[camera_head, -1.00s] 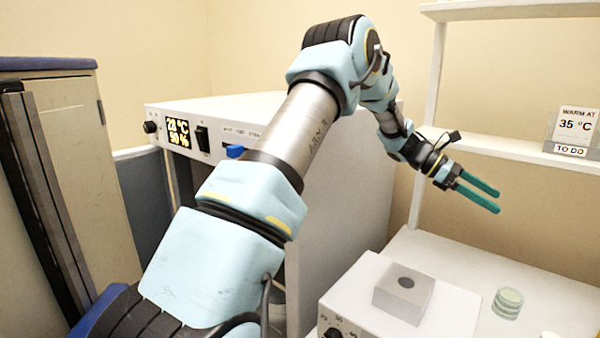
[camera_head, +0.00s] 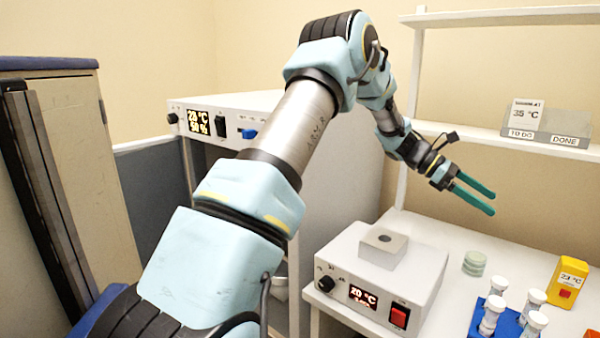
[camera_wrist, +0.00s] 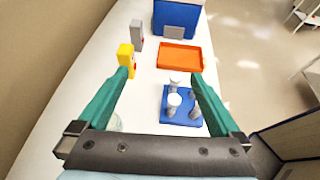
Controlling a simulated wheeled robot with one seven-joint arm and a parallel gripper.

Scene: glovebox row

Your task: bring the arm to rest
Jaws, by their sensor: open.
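My gripper (camera_head: 474,193) is open, with two green fingers spread apart and nothing between them. It hangs in the air above the white bench, in front of the wall and below the shelf. In the wrist view my gripper (camera_wrist: 160,88) looks along the bench from above, with its fingers apart on either side of the picture. My arm is raised and bent, reaching from the lower left up and over to the right.
A white heater (camera_head: 350,290) with a grey block (camera_head: 383,248) stands on the bench (camera_head: 455,235). Beside it are stacked dishes (camera_head: 474,263), a blue rack (camera_head: 508,325) of white-capped vials and a yellow device (camera_head: 568,281). An orange tray (camera_wrist: 180,57) lies farther along. A shelf (camera_head: 480,132) is behind.

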